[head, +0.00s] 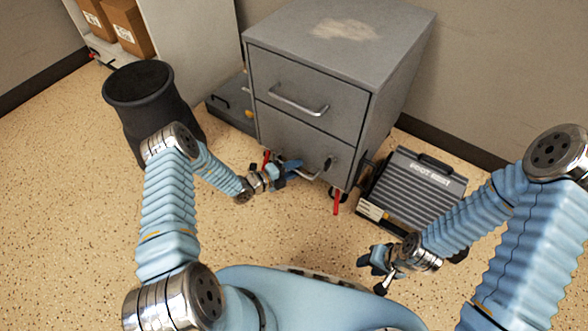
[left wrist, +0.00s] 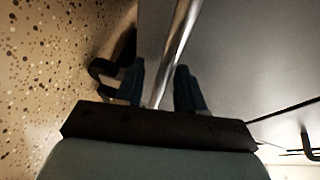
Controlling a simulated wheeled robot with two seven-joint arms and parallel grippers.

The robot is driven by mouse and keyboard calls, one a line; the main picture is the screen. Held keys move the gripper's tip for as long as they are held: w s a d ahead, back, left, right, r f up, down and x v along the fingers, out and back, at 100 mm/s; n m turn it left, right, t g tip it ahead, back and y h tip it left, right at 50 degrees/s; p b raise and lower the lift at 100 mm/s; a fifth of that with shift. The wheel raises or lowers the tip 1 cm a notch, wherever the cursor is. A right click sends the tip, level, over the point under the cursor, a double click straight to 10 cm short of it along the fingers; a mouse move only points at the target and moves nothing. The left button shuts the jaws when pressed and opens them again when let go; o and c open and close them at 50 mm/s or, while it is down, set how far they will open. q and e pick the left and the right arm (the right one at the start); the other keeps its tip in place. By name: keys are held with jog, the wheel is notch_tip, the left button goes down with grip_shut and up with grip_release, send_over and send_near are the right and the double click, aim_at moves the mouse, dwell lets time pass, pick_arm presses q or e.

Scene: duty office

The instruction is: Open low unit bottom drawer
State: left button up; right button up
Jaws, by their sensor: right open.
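The low unit is a grey metal cabinet (head: 330,60) with two drawers. Its bottom drawer (head: 300,142) looks flush with the cabinet, and its curved metal handle (head: 318,174) is partly hidden by my left gripper. My left gripper (head: 293,170) is at the left part of this handle. My right gripper (head: 378,272) is open and empty, low over the floor, to the right of and apart from the cabinet.
A dark bin (head: 140,85) stands left of the cabinet, behind my left arm. A dark case (head: 232,103) lies by the cabinet's left side. A ribbed grey case (head: 415,188) leans at its right.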

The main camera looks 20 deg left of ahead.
pick_arm(q)
grip_shut()
jog(key=shift+s, duration=0.15)
jog(key=s+a+p, duration=0.1)
jog(key=s+a, duration=0.4)
jog(key=s, duration=0.9)
jog(key=s+a+p, duration=0.2)
jog(key=s+a, duration=0.3)
jog(key=s, duration=0.8)
jog(key=shift+s, duration=0.35)
jog(key=shift+a, duration=0.1)
grip_release()
